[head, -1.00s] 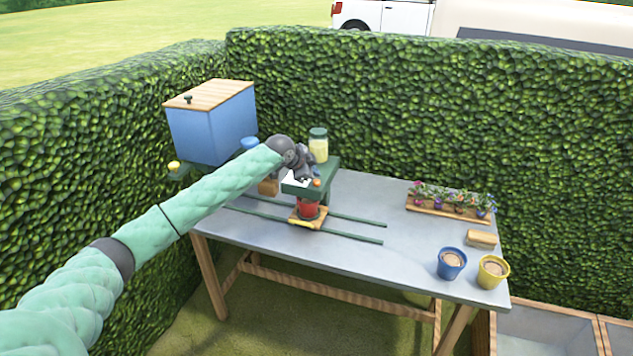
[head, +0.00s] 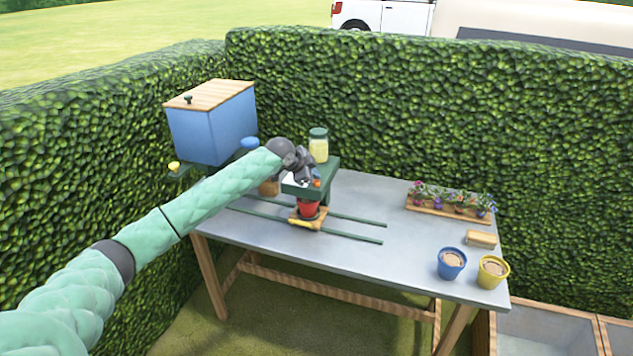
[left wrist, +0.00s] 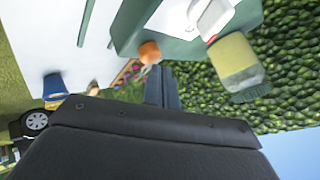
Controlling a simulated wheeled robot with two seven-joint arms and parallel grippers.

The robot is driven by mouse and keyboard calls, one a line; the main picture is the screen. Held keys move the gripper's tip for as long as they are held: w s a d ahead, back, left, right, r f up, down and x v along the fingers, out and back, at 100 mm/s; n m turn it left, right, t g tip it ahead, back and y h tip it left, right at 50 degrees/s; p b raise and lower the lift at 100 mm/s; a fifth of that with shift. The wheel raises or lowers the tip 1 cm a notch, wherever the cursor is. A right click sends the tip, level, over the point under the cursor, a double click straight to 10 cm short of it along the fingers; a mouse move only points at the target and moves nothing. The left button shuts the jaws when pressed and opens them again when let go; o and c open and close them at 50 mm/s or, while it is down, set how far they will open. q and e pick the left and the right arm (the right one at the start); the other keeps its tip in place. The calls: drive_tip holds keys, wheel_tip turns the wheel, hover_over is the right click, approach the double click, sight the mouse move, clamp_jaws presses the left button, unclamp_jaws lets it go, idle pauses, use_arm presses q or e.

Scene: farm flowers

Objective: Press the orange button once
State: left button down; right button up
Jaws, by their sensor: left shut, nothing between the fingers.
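The orange button (head: 317,183) sits on the front of a green stand (head: 328,178) on the table. It also shows in the left wrist view as an orange knob (left wrist: 150,52) on the green surface. My left gripper (head: 313,180) is at the stand, right by the button. Its fingers (left wrist: 160,76) are shut and empty, with their tips very close to the button; I cannot tell whether they touch it. A red pot (head: 308,209) stands below the stand on a small wooden carriage. My right gripper is not in view.
A jar with pale yellow contents (head: 318,146) stands on the green stand, just behind my gripper. A blue bin (head: 212,128) is at the left. Flower tray (head: 440,208), blue pot (head: 451,264) and yellow pot (head: 492,271) are at the right. The table's middle right is clear.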

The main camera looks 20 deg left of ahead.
sight(314, 183)
use_arm(q)
drive_tip(key=shift+f, duration=0.15)
idle(0.3)
drive_tip(key=shift+f, duration=0.45)
idle(0.4)
drive_tip(key=shift+r+p, duration=0.6)
drive_tip(key=shift+r, duration=0.4)
drive_tip(key=shift+r+p, duration=1.65)
drive_tip(key=shift+r, duration=0.9)
